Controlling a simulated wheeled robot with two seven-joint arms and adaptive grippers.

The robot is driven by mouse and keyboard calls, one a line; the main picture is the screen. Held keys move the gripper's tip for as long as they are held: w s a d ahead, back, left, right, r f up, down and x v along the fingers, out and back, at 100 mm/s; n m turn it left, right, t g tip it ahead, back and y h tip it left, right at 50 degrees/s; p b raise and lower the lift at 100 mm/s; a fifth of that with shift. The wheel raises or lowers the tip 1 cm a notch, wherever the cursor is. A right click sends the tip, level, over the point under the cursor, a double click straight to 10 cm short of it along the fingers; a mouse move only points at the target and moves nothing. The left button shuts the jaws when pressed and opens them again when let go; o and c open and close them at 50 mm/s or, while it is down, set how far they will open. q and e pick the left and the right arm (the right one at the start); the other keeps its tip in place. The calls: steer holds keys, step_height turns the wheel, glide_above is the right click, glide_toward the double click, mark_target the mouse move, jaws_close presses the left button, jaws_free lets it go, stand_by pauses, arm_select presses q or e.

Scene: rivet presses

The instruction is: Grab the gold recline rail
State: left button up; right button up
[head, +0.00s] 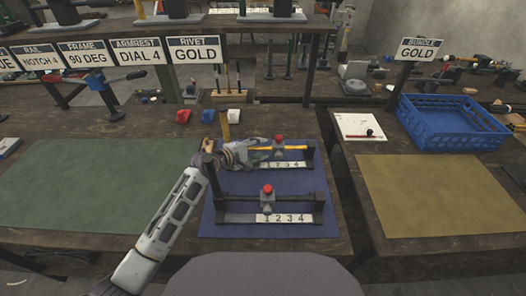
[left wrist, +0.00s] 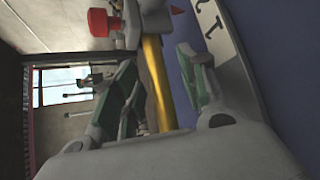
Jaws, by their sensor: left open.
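The gold recline rail (head: 292,148) lies across the rear rivet press (head: 308,158) on the blue mat, beside its red knob (head: 279,138). My left gripper (head: 258,153) reaches over the left part of that press and hides part of the rail. In the left wrist view the gold rail (left wrist: 157,90) runs between the two green-padded fingers of my left gripper (left wrist: 160,75). The fingers are open, with gaps visible beside the rail. My right gripper is not in view.
A front press with a red knob (head: 267,188) and number strip stands nearer on the blue mat (head: 222,228). A green mat (head: 90,190) is left; a tan mat (head: 440,195) and blue crate (head: 450,125) are right. An upright yellow piece (head: 225,126) stands behind my gripper.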

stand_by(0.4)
arm_select(q)
jaws_close()
steer(key=shift+r, duration=0.1)
